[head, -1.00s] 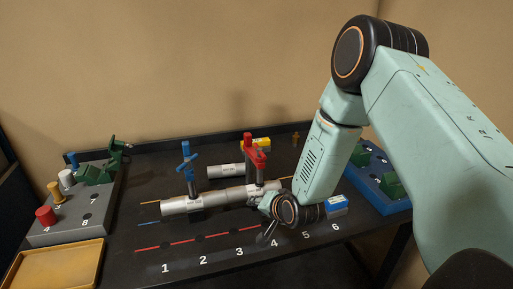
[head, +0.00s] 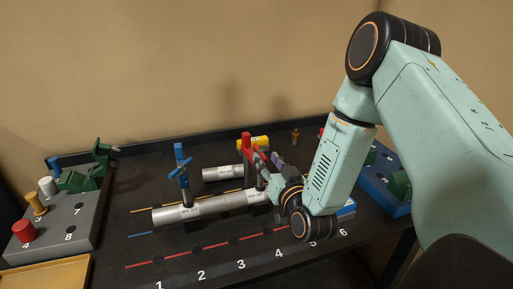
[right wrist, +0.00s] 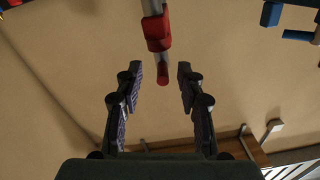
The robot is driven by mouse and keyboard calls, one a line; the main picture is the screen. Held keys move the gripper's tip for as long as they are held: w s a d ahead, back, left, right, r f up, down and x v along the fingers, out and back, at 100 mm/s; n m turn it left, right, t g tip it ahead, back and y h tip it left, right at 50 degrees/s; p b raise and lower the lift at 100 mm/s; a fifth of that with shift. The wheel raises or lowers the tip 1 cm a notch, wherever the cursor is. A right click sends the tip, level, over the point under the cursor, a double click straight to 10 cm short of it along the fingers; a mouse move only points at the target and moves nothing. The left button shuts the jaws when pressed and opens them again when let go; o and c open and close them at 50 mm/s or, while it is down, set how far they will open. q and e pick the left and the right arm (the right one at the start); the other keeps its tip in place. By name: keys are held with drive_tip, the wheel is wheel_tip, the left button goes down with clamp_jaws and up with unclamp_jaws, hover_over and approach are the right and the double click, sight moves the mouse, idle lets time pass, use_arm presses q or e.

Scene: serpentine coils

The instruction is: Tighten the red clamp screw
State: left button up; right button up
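The red clamp (head: 247,146) stands upright on a silver pipe (head: 215,206) in the head view, partly hidden behind my right gripper (head: 268,162). My right gripper (right wrist: 160,80) is open there, one finger on each side of that piece. A clear gap shows on both sides, and I see no contact. My left gripper is in neither view.
A blue clamp (head: 182,170) holds the pipe farther left. A shorter pipe (head: 222,173) lies behind, near a yellow block (head: 253,143). A grey block (head: 70,225) with coloured pegs stands at left, a blue fixture (head: 385,185) at right.

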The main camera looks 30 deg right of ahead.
sight(257, 146)
drive_tip(key=w, duration=0.6)
drive_tip(key=shift+w+d+f, duration=0.1)
drive_tip(key=shift+d, duration=0.3)
drive_tip(key=shift+w+d, duration=0.15)
drive_tip(key=shift+w, duration=0.15)
drive_tip(key=shift+s+r, duration=0.1)
drive_tip(key=shift+r, duration=0.1)
drive_tip(key=shift+w+f, duration=0.15)
drive_tip(key=shift+w, duration=0.1)
drive_tip(key=shift+c, duration=1.2)
drive_tip(key=shift+s, duration=0.1)
clamp_jaws()
